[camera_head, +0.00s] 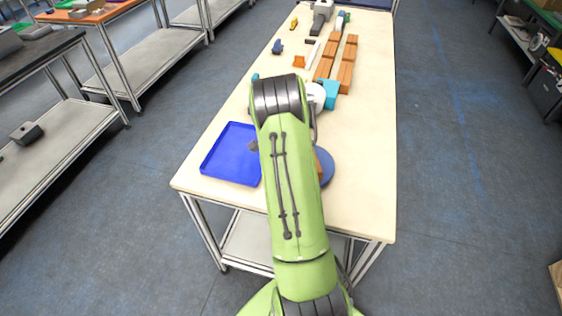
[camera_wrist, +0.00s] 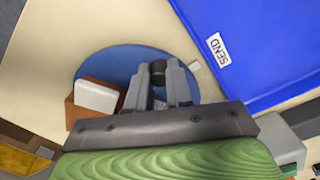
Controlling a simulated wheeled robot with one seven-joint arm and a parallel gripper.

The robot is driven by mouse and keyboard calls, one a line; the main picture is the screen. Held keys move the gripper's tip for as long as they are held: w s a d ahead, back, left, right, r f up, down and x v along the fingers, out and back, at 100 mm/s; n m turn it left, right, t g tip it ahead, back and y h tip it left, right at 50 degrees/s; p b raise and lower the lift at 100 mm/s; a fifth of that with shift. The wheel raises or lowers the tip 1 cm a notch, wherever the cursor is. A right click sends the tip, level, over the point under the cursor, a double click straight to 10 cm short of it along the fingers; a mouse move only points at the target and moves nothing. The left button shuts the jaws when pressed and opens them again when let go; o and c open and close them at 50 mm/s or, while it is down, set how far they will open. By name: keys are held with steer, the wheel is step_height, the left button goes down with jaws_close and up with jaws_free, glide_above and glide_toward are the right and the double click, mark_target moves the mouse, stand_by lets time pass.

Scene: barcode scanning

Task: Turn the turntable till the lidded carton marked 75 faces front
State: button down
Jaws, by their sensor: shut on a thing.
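The turntable is a blue round disc; its edge shows beside my arm in the head view (camera_head: 327,165) and its face in the wrist view (camera_wrist: 115,62). A brown carton (camera_wrist: 82,112) with a white top (camera_wrist: 97,96) sits on the disc's left side in the wrist view. No number shows on it, so I cannot tell if it is the one marked 75. My gripper (camera_wrist: 159,76) is over the disc, its two grey fingers shut on a dark upright knob (camera_wrist: 158,68). In the head view my arm hides the gripper and most of the disc.
Wooden blocks (camera_head: 347,66) and small parts lie farther back on the table (camera_head: 370,150). The table's right side is clear.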

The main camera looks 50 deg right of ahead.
steer(key=shift+w+d+m, duration=0.6)
steer(key=shift+w+m, duration=0.1)
steer(key=shift+m, duration=0.5)
steer(key=shift+w+d+m+p, duration=0.25)
steer(key=shift+d+m, duration=0.1)
steer(key=shift+m, duration=0.3)
steer(key=shift+w+d+m+p, duration=0.25)
steer(key=shift+d+m, duration=0.1)
steer(key=shift+m, duration=0.3)
steer(key=shift+d, duration=0.15)
steer(key=c, duration=1.3)
jaws_free()
steer(key=shift+r, duration=0.1)
step_height(320, 180, up, 16)
steer(key=p, duration=0.1)
steer(key=shift+p, duration=0.3)
